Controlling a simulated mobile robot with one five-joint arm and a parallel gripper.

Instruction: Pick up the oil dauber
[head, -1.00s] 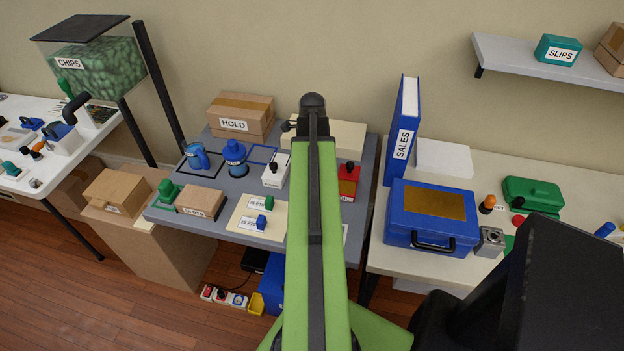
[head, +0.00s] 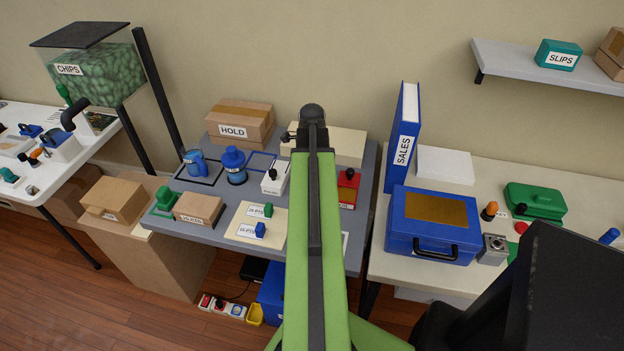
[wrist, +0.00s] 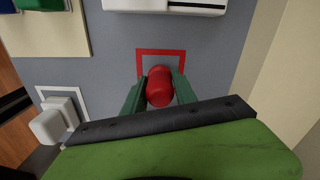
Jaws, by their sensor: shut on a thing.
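In the wrist view my gripper (wrist: 159,88) is shut on a red rounded piece (wrist: 160,84), which I take to be the oil dauber. The green fingers press its left and right sides. It is over a red square outline (wrist: 175,53) on the grey bench top. I cannot tell whether it touches the bench. No label shows on it. In the head view my arm hides both the gripper and the red piece.
A white block (wrist: 50,125) stands at the left by a white outline. In the head view, a red box (head: 348,187) and a blue case (head: 432,222) are right of my arm.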

